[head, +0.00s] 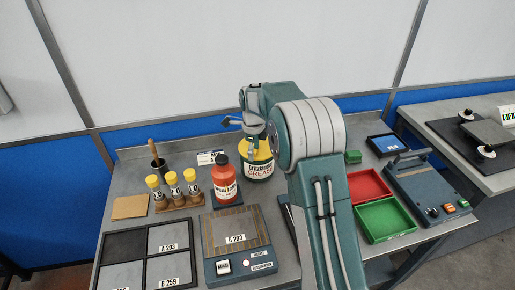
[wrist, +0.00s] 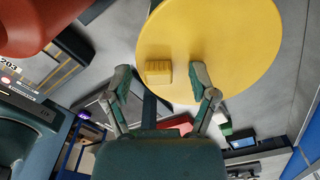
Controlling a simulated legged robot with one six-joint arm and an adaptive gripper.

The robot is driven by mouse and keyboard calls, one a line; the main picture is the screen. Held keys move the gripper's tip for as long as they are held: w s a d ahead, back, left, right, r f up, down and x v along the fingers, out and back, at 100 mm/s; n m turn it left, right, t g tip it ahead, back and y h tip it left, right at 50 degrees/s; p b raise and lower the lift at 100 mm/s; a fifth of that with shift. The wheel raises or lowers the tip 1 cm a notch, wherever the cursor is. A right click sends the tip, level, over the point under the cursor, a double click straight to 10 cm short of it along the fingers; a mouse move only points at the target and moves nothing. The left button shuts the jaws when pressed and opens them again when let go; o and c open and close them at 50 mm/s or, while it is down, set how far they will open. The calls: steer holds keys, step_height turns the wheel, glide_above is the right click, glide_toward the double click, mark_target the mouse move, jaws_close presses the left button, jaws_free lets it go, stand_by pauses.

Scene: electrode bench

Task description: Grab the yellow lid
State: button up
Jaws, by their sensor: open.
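The yellow lid (wrist: 225,35) is a wide round disc with a small yellow block-like grip (wrist: 158,72) on top. In the head view the lid (head: 264,152) tops the grease can (head: 259,171), partly hidden behind my gripper. My gripper (head: 251,140) is over the can. In the wrist view my gripper's (wrist: 160,74) two fingers are spread apart, one on each side of the grip. The right finger overlaps the lid in the picture, and the left finger lies just outside its edge. I cannot tell whether either touches it. Nothing is held.
A red bottle (head: 225,183) stands close left of the can. Several yellow-capped vials (head: 171,181) stand in a wooden rack further left. A balance-like device (head: 240,243) sits in front. Red (head: 367,186) and green (head: 385,219) trays lie right of my arm.

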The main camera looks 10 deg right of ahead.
steer(key=shift+a, duration=0.2)
steer(key=shift+d, duration=0.2)
jaws_close()
